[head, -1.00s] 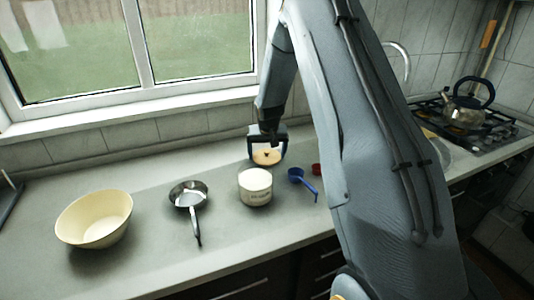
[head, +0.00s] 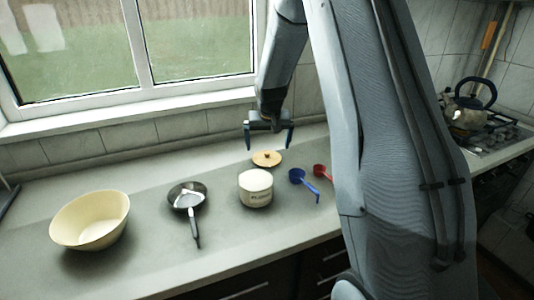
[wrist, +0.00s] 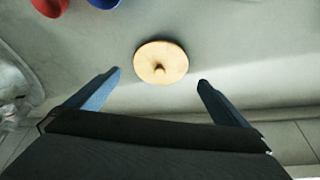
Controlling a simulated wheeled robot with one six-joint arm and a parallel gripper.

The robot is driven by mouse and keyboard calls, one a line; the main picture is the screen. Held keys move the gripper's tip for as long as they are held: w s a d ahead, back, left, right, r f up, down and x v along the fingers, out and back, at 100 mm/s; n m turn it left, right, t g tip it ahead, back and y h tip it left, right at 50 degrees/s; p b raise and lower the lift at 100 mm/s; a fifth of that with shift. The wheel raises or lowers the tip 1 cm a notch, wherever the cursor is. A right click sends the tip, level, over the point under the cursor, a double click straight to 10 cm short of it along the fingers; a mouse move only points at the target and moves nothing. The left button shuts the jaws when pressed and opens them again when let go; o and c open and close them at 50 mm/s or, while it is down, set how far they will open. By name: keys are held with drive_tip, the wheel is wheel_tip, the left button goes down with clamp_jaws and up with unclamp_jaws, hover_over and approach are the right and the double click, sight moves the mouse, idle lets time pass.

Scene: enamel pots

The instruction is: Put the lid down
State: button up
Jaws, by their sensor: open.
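The round wooden lid (head: 267,158) lies on the grey counter behind the white enamel pot (head: 256,189), its small knob facing up. It also shows in the wrist view (wrist: 172,62), beyond my fingertips and between their lines. My gripper (head: 269,147) is above the lid, open and empty, with its two fingers spread wide and clear of the lid. The pot carries dark lettering and stands apart from the lid; I cannot see into it clearly.
A blue scoop (head: 304,182) and a red scoop (head: 320,171) lie right of the pot. A kettle (head: 466,112) is on the stove. The window wall is close behind the lid.

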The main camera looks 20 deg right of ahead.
drive_tip(key=shift+b+v, duration=0.55)
drive_tip(key=shift+v, duration=2)
